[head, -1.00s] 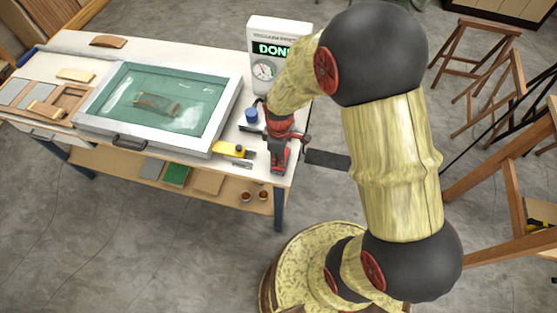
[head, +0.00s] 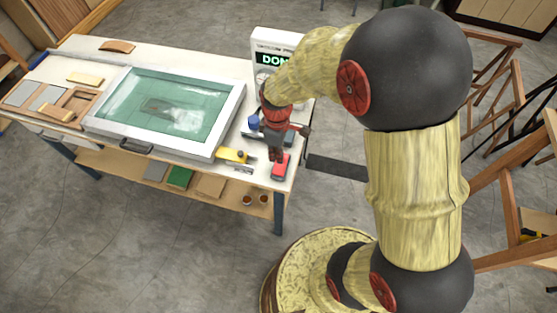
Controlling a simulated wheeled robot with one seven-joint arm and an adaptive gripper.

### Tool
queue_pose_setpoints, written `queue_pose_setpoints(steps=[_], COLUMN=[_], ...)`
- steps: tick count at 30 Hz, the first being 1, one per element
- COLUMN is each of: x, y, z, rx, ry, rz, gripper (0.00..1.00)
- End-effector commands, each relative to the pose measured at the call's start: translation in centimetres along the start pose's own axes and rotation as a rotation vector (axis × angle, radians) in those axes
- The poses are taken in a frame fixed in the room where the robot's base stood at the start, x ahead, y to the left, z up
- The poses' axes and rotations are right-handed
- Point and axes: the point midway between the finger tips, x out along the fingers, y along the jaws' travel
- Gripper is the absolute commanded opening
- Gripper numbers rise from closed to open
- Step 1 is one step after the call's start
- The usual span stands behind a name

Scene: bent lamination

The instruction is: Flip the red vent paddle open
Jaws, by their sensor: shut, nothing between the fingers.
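The red vent paddle (head: 281,168) shows at the front right corner of the white table, on a dark mount. My gripper (head: 274,158) points down just behind and left of the paddle, with its fingers shut and empty. The fingertips are very close to the paddle; I cannot tell whether they touch it. My gripper hides part of the mount, and the paddle's exact tilt is too small to read. The framed press (head: 229,112) with a green sheet lies left of my gripper. A brown piece shows faintly through the sheet.
A white gauge box (head: 263,43) with a partly hidden green display stands behind my gripper. A yellow tool (head: 233,155) and a blue knob (head: 253,123) are close on its left. Wooden trestles (head: 500,180) stand at the right; grey floor lies in front of the table.

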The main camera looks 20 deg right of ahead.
Motion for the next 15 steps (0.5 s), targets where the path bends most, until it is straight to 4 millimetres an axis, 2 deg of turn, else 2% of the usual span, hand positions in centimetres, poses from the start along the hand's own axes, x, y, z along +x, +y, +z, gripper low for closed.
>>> queue_pose_setpoints(steps=[1,6,15], x=[-1.1,-3.3,-4.2], y=[-0.1,-0.6,-0.8], z=[0.0,0.0,0.1], rx=[-0.001,-0.001,-0.001], ry=[0.002,0.001,-0.001], rz=[0.003,0.001,-0.001], gripper=[0.0,0.0,0.0])
